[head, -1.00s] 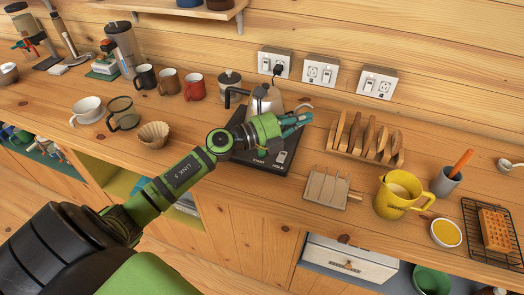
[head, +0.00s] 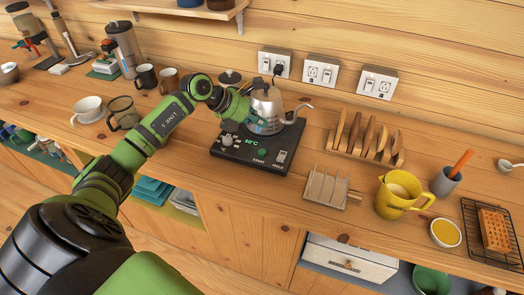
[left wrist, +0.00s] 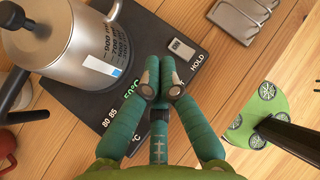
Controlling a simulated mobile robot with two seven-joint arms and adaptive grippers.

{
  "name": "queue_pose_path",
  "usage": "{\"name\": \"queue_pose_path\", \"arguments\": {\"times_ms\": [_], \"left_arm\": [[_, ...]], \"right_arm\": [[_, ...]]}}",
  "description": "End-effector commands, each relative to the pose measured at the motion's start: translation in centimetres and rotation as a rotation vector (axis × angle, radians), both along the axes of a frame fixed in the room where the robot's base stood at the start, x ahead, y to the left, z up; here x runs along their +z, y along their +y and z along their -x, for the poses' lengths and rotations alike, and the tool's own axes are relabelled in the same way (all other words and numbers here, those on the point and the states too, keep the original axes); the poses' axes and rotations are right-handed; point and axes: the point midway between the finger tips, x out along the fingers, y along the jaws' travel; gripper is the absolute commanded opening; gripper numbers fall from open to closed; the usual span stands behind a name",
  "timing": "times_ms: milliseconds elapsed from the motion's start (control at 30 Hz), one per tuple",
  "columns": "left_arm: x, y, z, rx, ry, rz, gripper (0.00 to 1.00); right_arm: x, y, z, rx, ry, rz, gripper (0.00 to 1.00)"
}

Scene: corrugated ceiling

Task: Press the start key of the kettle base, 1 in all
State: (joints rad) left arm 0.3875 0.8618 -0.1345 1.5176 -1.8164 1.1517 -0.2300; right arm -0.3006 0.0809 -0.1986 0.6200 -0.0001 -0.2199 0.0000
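The kettle base (head: 240,152) is a flat black plate on the wooden counter, with a knob, a green display and START and HOLD labels. It also shows in the left wrist view (left wrist: 178,22). A steel kettle (head: 268,103) stands on it, large in the left wrist view (left wrist: 72,42). My left gripper (head: 263,127) is in front of the kettle, over the base. In the left wrist view its teal fingers (left wrist: 162,84) have their tips together with nothing held. The fingers hide part of the base, and I cannot tell whether they touch it. My right gripper is not in view.
A toast rack (head: 326,188) and yellow jug (head: 396,196) stand right of the base, and a wooden rack (head: 366,140) behind right. Mugs (head: 123,112) stand to the left. Outlets (head: 275,62) are on the wall. The counter's front edge is close to the base.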

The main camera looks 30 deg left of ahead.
Motion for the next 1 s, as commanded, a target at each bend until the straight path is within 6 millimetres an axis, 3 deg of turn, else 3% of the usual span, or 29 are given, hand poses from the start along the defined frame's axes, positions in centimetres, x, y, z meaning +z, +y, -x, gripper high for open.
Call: {"name": "queue_pose_path", "arguments": {"times_ms": [267, 700, 1000], "left_arm": [[-1.8, -0.1, 0.0, 0.001, 0.001, 0.003, 0.00], [-7.9, 0.0, 0.0, -0.001, 0.000, 0.001, 0.00], [-8.8, -0.1, 0.0, 0.000, -0.002, 0.001, 0.00]], "right_arm": [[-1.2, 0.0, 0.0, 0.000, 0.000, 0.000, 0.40], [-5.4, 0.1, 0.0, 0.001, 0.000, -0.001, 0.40], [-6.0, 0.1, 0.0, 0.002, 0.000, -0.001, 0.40]]}}
